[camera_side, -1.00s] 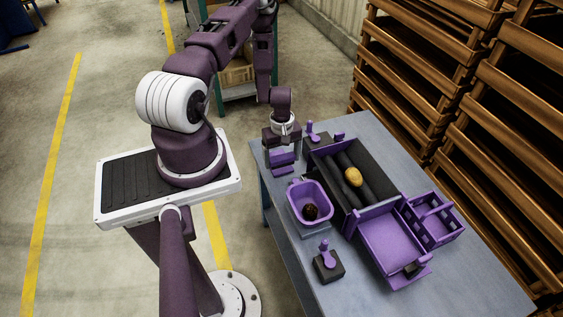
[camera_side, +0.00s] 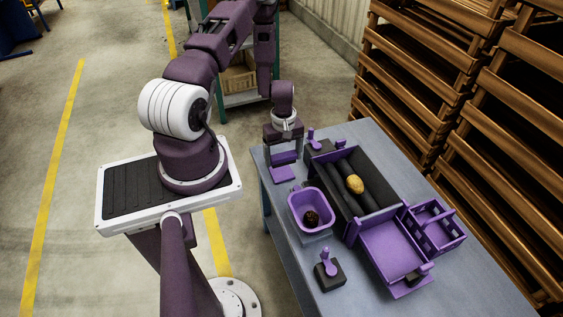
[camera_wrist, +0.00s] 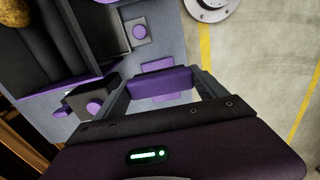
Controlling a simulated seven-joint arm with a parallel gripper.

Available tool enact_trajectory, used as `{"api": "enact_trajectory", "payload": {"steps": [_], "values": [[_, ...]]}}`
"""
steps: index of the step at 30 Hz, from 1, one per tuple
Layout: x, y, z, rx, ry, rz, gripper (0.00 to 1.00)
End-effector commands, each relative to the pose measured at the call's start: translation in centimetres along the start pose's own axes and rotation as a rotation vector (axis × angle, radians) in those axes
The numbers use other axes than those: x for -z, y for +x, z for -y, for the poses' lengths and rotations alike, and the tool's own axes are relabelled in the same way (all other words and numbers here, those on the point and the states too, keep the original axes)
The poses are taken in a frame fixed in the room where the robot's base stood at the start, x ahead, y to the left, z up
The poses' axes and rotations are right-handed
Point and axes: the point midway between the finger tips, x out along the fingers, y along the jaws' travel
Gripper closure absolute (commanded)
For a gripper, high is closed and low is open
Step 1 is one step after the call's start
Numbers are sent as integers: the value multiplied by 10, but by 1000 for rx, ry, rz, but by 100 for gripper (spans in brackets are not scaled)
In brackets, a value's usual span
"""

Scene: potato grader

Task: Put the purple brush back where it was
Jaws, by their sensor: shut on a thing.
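My gripper (camera_side: 284,160) is over the far left corner of the table. It is shut on the purple brush (camera_side: 284,156), a block held level between the fingers. The brush also shows between the fingers in the wrist view (camera_wrist: 160,84). A flat purple pad (camera_side: 283,175) lies on the table below the brush; parts of it show around the brush in the wrist view (camera_wrist: 157,66). In the side view a narrow gap shows between brush and pad. The brush's underside is hidden.
A purple bin (camera_side: 293,205) holding a dark potato (camera_side: 312,218) stands just in front. The dark roller grader (camera_side: 378,200) with a yellow potato (camera_side: 355,184) is to the right. A purple lever (camera_side: 312,139) on a dark box stands close right of my gripper; another lever (camera_side: 328,258) is nearer the front.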

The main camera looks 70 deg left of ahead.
Motion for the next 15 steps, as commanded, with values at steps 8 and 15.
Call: {"api": "enact_trajectory", "payload": {"steps": [8, 15], "values": [[62, 6, -12, 1, -24, -7, 63], [145, -4, -21, -1, -21, -3, 63]]}}
